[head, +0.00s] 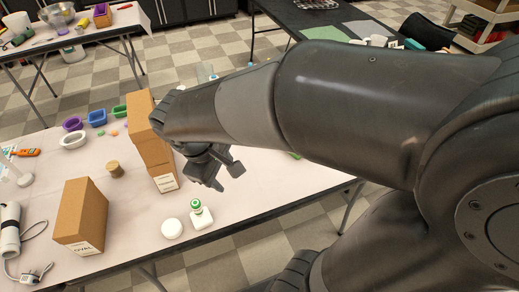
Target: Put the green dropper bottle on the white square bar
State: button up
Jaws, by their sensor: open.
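The green dropper bottle (196,205) stands upright near the front edge of the table, with a white top and a green ring. The white square bar (206,224) shows right at its foot. The bottle appears to stand on the bar, but from this angle I cannot tell for sure whether it rests on it or just behind it. My gripper (228,178) is open and empty, above and a little behind and right of the bottle, apart from it. My arm hides part of the table behind.
A white round bar (172,228) lies just left of the square bar. Cardboard boxes stand at the left (83,212) and behind my gripper (150,135). A wooden stamp-like piece (115,169) and coloured moulds (97,118) are farther left. The table's right front is clear.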

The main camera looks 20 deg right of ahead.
jog(key=s+d+r+m+t+y, duration=0.3)
jog(key=s+d+r+m+t, duration=0.1)
jog(key=d+r+m, duration=0.3)
jog(key=shift+s+r+m+t, duration=0.35)
jog(key=shift+r+m+t, duration=0.05)
jog(key=shift+r+m, duration=0.55)
